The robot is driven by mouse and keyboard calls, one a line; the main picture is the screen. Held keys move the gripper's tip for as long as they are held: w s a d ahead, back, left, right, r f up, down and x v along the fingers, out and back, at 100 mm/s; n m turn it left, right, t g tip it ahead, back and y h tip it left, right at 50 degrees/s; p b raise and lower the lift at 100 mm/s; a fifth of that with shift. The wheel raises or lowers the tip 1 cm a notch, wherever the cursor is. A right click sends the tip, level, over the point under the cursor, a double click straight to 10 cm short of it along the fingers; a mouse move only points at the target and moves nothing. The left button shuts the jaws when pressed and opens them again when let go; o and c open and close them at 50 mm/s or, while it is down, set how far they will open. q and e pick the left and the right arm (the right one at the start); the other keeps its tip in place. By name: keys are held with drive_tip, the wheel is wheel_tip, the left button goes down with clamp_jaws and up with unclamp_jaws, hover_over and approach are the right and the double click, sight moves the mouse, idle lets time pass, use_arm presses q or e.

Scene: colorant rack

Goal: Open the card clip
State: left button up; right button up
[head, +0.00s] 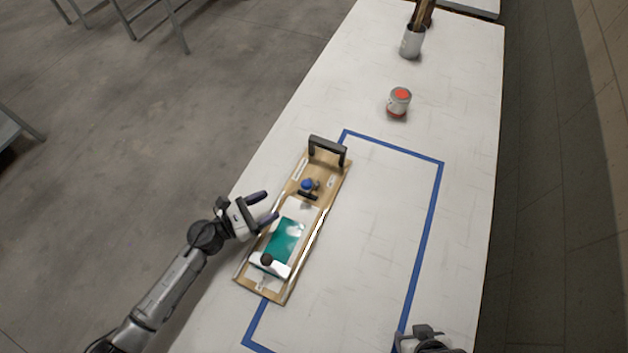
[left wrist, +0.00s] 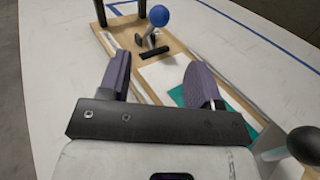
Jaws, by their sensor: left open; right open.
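A wooden board (head: 296,290) lies lengthwise on the white table with a black handle at its far end. A teal card (head: 286,238) lies on a white sheet on the board; part of the card shows in the left wrist view (left wrist: 240,108). A white clip piece with a dark round knob (head: 267,259) crosses the card's near end. A blue ball-topped lever (head: 307,184) stands beyond the card; its blue ball (left wrist: 159,18) also shows in the left wrist view. My left gripper (head: 271,206) is open and empty, above the board's left edge beside the card. My right gripper (head: 428,340) is partly cut off at the bottom edge.
Blue tape (head: 437,200) marks a rectangle on the table, and the board lies over its left side. A can with a red top (head: 399,98) and a grey holder with sticks (head: 411,44) stand farther back. The table inside the tape is clear.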

sight(309, 184)
use_arm(q)
drive_tip(key=shift+w+d+m, duration=0.2)
drive_tip(key=shift+m, duration=0.2)
drive_tip(key=p+x, duration=0.1)
drive_tip(key=x, duration=1.2)
drive_tip(key=shift+w+d, duration=0.15)
clamp_jaws()
